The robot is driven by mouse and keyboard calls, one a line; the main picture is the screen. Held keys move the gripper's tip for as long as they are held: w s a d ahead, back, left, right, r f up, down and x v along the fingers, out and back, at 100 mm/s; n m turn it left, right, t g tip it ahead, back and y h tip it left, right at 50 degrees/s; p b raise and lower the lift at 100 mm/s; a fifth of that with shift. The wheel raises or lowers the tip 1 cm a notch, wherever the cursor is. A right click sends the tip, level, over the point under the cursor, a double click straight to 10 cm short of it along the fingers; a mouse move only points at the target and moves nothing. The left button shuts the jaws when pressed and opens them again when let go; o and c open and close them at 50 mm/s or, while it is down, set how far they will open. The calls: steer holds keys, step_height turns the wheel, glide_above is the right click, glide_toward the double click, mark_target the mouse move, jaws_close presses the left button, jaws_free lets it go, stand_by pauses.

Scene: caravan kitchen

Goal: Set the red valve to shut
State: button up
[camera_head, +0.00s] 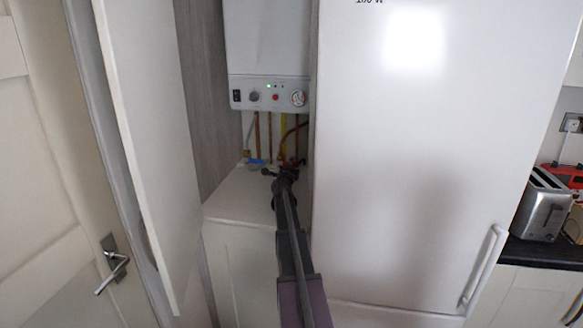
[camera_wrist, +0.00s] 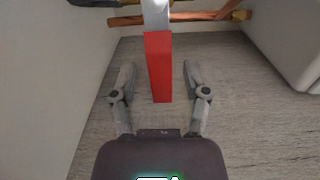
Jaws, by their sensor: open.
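The red valve's lever (camera_wrist: 158,70) points toward my gripper in the wrist view, with a bare metal part at its far end. It lies across the direction of the copper pipe behind it. My gripper (camera_wrist: 160,82) is open, with one finger on each side of the red lever and a visible gap on both sides. In the head view my gripper (camera_head: 284,174) is at the pipes under the boiler. A little red of the valve (camera_head: 298,162) shows just beyond it; the rest is hidden by my arm. The valve body is not clear.
A white boiler (camera_head: 268,50) hangs above the pipes. A blue handle (camera_head: 256,161) is just left of my gripper. A tall white fridge (camera_head: 420,170) stands close on the right, an open door panel (camera_head: 150,130) on the left. A low cabinet top (camera_head: 238,196) lies below.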

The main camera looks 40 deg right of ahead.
steer(key=v, duration=1.2)
stand_by(0.5)
steer(key=x, duration=1.1)
stand_by(0.6)
